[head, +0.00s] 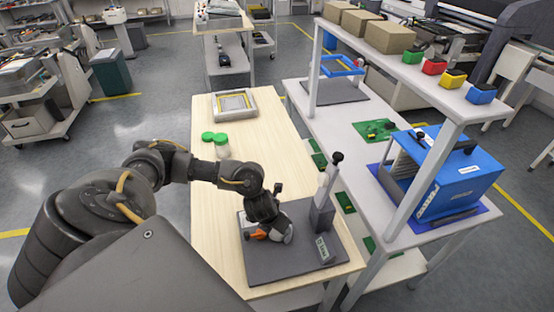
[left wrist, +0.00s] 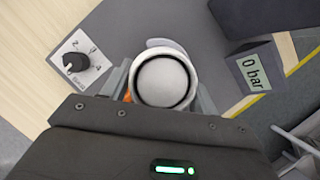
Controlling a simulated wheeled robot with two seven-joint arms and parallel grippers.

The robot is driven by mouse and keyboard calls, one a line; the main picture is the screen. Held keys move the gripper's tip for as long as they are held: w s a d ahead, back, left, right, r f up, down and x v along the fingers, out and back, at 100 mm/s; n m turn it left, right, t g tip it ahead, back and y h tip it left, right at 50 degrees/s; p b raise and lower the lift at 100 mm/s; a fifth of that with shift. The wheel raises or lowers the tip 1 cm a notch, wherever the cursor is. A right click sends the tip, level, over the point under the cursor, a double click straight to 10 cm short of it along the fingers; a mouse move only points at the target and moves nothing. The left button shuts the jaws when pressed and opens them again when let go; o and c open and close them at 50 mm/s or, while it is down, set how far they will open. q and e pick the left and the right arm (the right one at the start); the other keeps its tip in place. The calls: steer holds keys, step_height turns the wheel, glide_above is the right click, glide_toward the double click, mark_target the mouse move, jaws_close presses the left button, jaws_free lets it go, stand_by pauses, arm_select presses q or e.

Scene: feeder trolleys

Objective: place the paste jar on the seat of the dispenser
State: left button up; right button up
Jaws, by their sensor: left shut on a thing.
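The paste jar (left wrist: 163,80) shows from above in the left wrist view as a round pot with a pale rim and a grey top surface. My left gripper (head: 266,228) is shut on it, with the fingers at its two sides. The gripper is low over the dark grey base plate of the dispenser (head: 300,267), left of its upright column (head: 323,205). In the left wrist view the dispenser's gauge reads 0 bar (left wrist: 254,70). The seat is hidden under the jar and gripper, and I cannot tell whether the jar touches it. My right gripper is not in view.
A dial knob (left wrist: 75,62) is on the dispenser base. The white bench with a blue machine (head: 450,172) stands to the right.

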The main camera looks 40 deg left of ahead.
arm_select(q)
steer(key=shift+f, duration=0.2)
steer(key=o, duration=1.4)
steer(key=p+v, duration=0.3)
steer(key=v, duration=0.8)
steer(key=shift+w+p, duration=0.1)
steer(key=shift+p, duration=0.3)
